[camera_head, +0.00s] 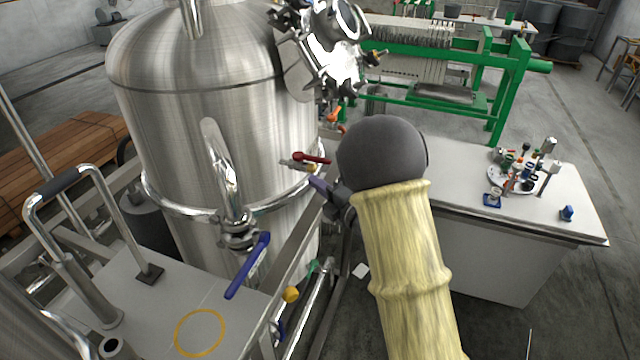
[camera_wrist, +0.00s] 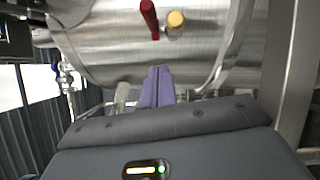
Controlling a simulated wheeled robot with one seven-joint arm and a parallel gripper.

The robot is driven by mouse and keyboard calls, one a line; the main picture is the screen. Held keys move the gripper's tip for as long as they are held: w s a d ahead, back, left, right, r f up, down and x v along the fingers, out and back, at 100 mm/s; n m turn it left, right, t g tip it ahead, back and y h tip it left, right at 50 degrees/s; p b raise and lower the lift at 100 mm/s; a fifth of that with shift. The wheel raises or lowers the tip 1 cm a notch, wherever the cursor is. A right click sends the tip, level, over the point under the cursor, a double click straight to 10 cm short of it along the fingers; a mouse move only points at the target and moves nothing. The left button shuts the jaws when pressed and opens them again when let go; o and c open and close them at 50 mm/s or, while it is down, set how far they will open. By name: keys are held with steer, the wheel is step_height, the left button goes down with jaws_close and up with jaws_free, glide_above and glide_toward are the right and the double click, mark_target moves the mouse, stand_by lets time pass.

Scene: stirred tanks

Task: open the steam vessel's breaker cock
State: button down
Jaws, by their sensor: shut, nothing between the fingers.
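A large brushed-steel vessel (camera_head: 170,130) stands left of centre in the head view. A small cock with a red lever (camera_head: 313,158) sticks out from its right side. In the wrist view the red lever (camera_wrist: 149,18) is at the top, beside a round brass-coloured end (camera_wrist: 176,22), with the steel wall behind. My gripper (camera_head: 318,184) has purple fingers, shut together with nothing between them. The fingers also show in the wrist view (camera_wrist: 158,84), pointing toward the vessel. They are just below the red lever in the head view, and appear apart from it.
A blue lever (camera_head: 248,265) hangs at the vessel's lower front, above a metal platform (camera_head: 165,310). A steel rail runs below the cock. A white-topped bench (camera_head: 460,165) with small items stands at right. A green-framed press (camera_head: 500,90) is behind.

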steer(key=s+d+b, duration=0.3)
steer(key=s+d, duration=0.1)
steer(key=d, duration=0.4)
steer(key=shift+f, duration=0.25)
steer(key=shift+s, duration=0.25)
steer(key=s+d+f+m+g+h, duration=0.1)
steer(key=s+d+f+m+h, duration=0.2)
steer(key=m+h, duration=0.45)
steer(key=d+f+m+g+h, duration=0.2)
steer(key=d+f+m+h, duration=0.15)
steer(key=d+m, duration=0.45)
steer(key=s+a+f+m+g+h, duration=0.1)
steer(key=s+a+f+m+g, duration=0.2)
steer(key=s+m+g, duration=0.5)
steer(key=s+m, duration=0.5)
steer(key=s, duration=0.4)
steer(key=shift+h, duration=0.3)
